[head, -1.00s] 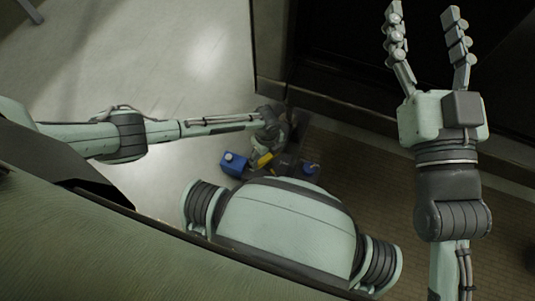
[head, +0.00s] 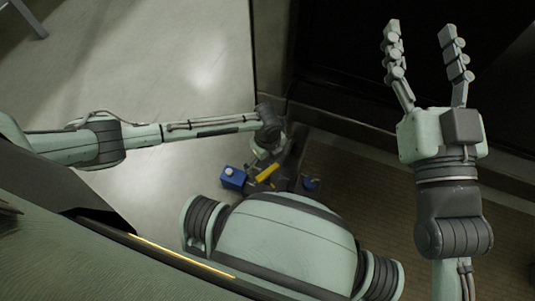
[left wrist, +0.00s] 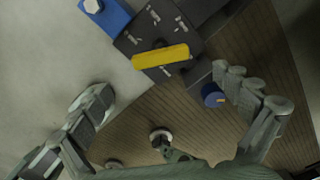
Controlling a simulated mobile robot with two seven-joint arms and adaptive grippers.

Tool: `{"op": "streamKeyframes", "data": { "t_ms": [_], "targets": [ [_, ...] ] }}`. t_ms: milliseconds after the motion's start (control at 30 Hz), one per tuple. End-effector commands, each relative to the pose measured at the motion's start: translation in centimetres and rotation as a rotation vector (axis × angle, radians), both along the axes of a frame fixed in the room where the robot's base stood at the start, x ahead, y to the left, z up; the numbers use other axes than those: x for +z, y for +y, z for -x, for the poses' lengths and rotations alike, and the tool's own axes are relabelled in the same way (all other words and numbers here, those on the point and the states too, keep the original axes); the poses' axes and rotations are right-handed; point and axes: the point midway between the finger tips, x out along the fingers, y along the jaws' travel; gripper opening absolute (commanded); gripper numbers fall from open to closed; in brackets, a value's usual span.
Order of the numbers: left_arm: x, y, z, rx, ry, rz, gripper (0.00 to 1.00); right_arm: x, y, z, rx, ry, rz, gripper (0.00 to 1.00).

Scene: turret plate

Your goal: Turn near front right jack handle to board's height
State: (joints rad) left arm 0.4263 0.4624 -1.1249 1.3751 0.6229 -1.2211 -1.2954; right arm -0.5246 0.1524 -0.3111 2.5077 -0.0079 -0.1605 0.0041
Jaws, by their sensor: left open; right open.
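A yellow bar-shaped handle (left wrist: 160,57) lies across a dark plate (left wrist: 150,25) with white markings in the left wrist view. It also shows in the head view (head: 267,173). A blue block (left wrist: 104,14) with a pale knob is at the plate's upper left. A small dark blue knob (left wrist: 213,96) is right of the handle, close to my right-hand finger in that view. I cannot tell which part is the named jack handle. My left gripper (left wrist: 163,85) is open and empty, its fingers spread either side below the handle. My right gripper (head: 420,30) is open and empty, away from the plate.
My own body hides the area in front.

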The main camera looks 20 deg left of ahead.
Motion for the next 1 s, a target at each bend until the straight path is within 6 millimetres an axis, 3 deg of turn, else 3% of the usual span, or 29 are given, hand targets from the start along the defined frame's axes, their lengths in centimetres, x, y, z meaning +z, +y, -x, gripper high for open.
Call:
{"op": "streamKeyframes", "data": {
  "t_ms": [100,300,1000],
  "targets": [
    [2.4,0.0,0.0,-0.001,-0.002,0.0,1.0,0.0,0.0,0.0,0.0,0.001,0.0,0.58],
    [4.7,0.0,0.0,0.0,0.0,0.0,1.0,0.0,0.0,0.0,0.001,0.001,0.001,0.58],
    [5.0,0.0,0.0,0.0,0.001,-0.001,1.0,0.0,0.0,0.0,0.001,0.001,0.001,0.58]
  ]
}}
